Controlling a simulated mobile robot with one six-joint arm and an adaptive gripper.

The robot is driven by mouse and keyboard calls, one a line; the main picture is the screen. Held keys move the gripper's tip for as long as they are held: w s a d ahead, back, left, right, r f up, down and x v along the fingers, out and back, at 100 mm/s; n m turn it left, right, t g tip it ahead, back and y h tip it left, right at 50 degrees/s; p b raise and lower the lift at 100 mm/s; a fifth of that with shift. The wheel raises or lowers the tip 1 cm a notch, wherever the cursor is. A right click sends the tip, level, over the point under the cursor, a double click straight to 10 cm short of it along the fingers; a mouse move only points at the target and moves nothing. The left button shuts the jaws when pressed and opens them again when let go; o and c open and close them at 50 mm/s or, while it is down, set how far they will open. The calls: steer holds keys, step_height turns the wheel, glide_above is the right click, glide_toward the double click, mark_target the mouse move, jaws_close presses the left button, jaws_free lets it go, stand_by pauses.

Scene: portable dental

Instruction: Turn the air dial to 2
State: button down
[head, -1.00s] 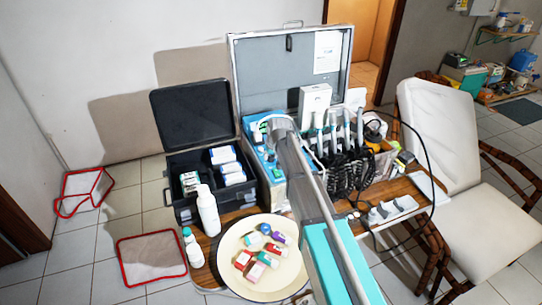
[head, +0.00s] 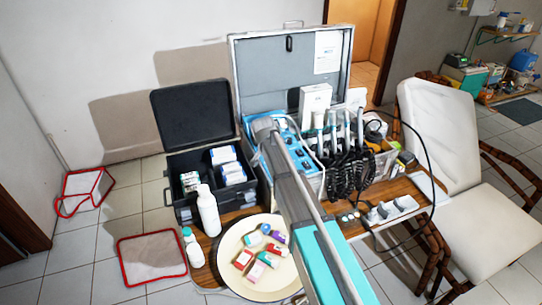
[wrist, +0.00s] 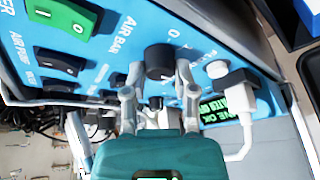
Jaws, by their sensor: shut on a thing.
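The blue control panel (wrist: 100,75) fills the upper part of the wrist view, with a black round dial (wrist: 159,60) beside a label that seems to read "AIR BAR". My gripper (wrist: 157,76) has its two pale fingers on either side of this dial and is shut on it. The dial's pointer and setting cannot be read clearly. In the head view the panel (head: 292,140) sits in the open grey case, and my arm hides the dial and the fingertips.
A green switch (wrist: 62,13) and a black switch (wrist: 60,62) lie left of the dial. A white plug with a cable (wrist: 236,90) is close on the right. In the head view, hoses with handpieces (head: 340,150) stand right of the panel; a round plate (head: 232,272) lies in front.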

steer(key=shift+s+m, duration=0.15)
steer(key=shift+m, duration=0.25)
steer(key=shift+c, duration=2)
jaws_free()
steer(key=shift+n, duration=0.5)
